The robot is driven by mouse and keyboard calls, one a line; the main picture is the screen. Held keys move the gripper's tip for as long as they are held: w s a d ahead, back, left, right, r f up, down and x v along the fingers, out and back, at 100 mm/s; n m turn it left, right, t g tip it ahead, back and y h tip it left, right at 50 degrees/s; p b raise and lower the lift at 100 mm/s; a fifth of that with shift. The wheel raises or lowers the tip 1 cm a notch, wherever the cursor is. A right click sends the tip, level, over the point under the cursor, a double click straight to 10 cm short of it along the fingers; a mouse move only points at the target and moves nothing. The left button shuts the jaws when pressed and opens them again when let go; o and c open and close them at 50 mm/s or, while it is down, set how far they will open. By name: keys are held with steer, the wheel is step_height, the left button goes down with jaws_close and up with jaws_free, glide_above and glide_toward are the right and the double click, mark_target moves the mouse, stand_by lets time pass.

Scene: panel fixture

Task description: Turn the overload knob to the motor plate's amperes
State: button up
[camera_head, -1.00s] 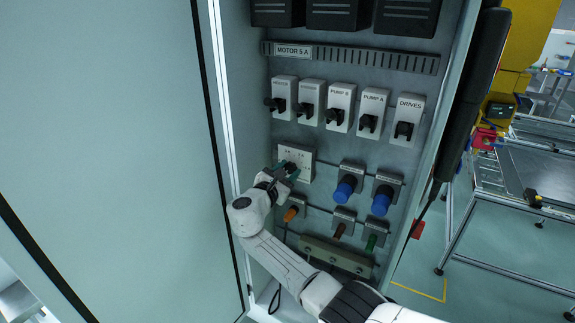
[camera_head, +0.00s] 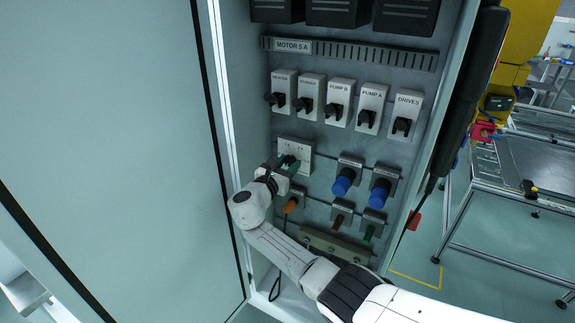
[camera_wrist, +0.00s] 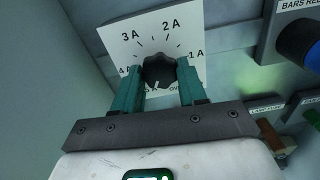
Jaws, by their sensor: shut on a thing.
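The motor plate (camera_head: 293,46) at the upper left of the panel reads "MOTOR 5 A". The overload dial (camera_head: 297,147) is a white square plate below the switch row, partly covered by my gripper (camera_head: 285,163). In the wrist view the dial plate (camera_wrist: 143,25) shows 1 A, 2 A and 3 A, with 4 A partly covered at the left. The black overload knob (camera_wrist: 158,73) sits between the teal fingers of my gripper (camera_wrist: 159,68), which is shut on it. A small pale mark shows at the knob's lower edge. The lower dial lettering is mostly hidden.
A row of black-handled switches (camera_head: 339,103) is above the dial. Two blue knobs (camera_head: 343,181) stand to its right. An orange knob (camera_head: 290,205) and other small knobs are just below my gripper. A large cabinet door (camera_head: 110,140) fills the left side.

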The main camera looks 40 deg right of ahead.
steer(key=o, duration=0.8)
steer(key=shift+a+f, duration=0.1)
steer(key=shift+f, duration=0.1)
steer(key=shift+o, duration=1.3)
steer(key=shift+r, duration=0.15)
steer(key=v, duration=1)
steer(key=shift+a+b, duration=0.35)
steer(key=shift+b, duration=0.1)
steer(key=shift+s, duration=0.1)
